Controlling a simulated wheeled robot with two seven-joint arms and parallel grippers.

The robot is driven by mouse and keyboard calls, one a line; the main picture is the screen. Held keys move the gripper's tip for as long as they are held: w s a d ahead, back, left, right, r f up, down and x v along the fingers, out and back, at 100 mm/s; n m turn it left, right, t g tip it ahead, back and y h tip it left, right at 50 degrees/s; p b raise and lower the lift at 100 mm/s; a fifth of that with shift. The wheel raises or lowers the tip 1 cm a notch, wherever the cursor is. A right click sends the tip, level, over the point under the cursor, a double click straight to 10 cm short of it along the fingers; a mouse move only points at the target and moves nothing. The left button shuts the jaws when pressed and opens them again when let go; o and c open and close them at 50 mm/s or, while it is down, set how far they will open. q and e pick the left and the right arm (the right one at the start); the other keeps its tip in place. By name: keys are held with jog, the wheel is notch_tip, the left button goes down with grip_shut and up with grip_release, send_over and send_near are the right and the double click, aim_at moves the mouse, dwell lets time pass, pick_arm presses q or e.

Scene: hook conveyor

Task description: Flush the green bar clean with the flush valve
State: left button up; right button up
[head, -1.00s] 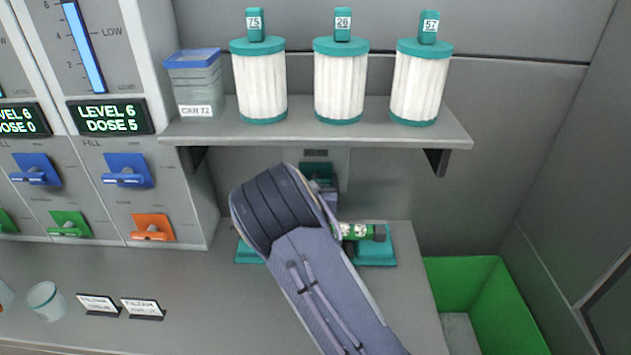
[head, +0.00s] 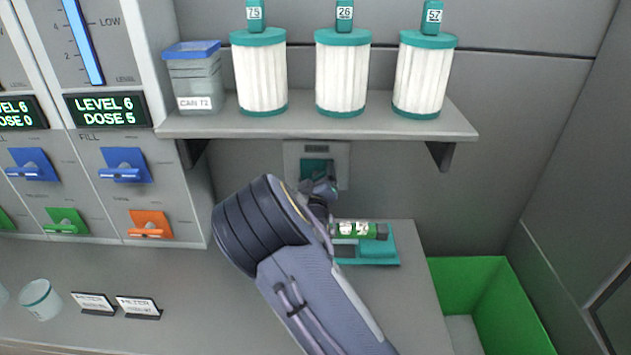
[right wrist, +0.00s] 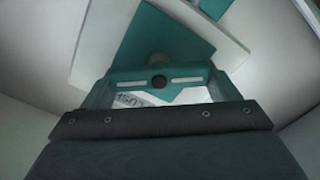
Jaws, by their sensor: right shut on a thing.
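The green bar (head: 358,230) lies across the teal cradle (head: 380,247) on the counter; its left part is hidden by my right arm. It has a dark right end and pale markings. The flush valve (head: 316,168), a teal fitting on a grey wall plate, is above and behind it. My right gripper (head: 323,188) is at the valve, shut on its teal handle, with the fingertips partly hidden in the head view. In the right wrist view the teal handle (right wrist: 185,78) is close against the dark gripper edge. My left gripper is not in view.
A shelf (head: 320,125) above holds three white filter cartridges (head: 343,75) and a clear can (head: 195,85). Dispenser panels (head: 120,200) with coloured levers stand at left. A cup (head: 40,300) and small signs (head: 138,307) are on the counter. A green bin (head: 500,290) is at right.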

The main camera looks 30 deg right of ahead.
jog(key=n, duration=0.2)
jog(key=n+b, duration=0.1)
jog(key=n, duration=0.1)
jog(key=shift+a+f+n, duration=0.15)
jog(key=shift+f+n, duration=0.05)
jog(key=shift+n, duration=0.1)
jog(key=shift+f+n, duration=0.1)
jog(key=shift+n, duration=1.4)
jog(key=o, duration=0.9)
jog(key=shift+a+b, duration=0.1)
jog(key=shift+b, duration=0.2)
jog(key=b+v, duration=0.1)
jog(key=v, duration=0.6)
jog(key=shift+s, duration=0.35)
jog(key=shift+a, duration=0.1)
